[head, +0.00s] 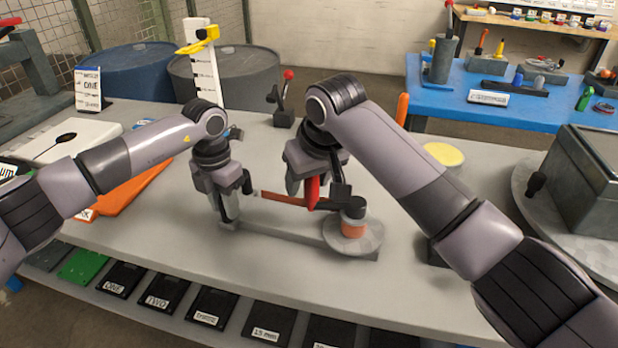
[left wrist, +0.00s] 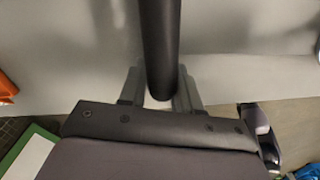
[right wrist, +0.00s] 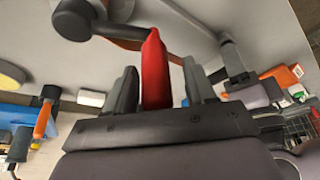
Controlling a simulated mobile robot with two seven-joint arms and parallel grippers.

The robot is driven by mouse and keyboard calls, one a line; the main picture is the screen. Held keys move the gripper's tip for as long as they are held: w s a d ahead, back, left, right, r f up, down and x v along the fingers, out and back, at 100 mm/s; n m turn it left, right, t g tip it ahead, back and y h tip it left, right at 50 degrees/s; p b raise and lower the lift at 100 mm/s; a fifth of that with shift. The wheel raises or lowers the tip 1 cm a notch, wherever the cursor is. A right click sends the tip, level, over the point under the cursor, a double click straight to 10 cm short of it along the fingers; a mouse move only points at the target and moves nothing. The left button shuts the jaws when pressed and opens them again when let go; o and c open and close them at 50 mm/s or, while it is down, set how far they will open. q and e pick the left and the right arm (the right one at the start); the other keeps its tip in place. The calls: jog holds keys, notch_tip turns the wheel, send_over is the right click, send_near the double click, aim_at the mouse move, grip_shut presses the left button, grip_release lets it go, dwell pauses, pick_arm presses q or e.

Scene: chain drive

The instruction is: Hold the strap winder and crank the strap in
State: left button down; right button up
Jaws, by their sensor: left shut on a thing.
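The strap winder stands on the grey table, with a long grey base bar (head: 285,230), a round plate (head: 340,240) and an orange spool (head: 354,228) under a dark hub. An orange-red strap (head: 284,199) runs left from the hub side. My left gripper (head: 231,208) is shut on the dark upright grip (left wrist: 160,45) at the bar's left end. My right gripper (head: 312,180) is around the red crank handle (right wrist: 154,70), which also shows in the head view (head: 312,193). Its fingers (right wrist: 160,88) stand on both sides, with a gap visible at the right finger.
A yellow disc (head: 443,154) lies behind my right arm. A red-knobbed lever (head: 286,100) and a white stand with a yellow top (head: 203,70) stand at the back. A large grey box (head: 585,175) is at right. Labelled black trays (head: 168,290) line the front edge.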

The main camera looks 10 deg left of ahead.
jog(key=v, duration=1.2)
jog(key=shift+w, duration=0.1)
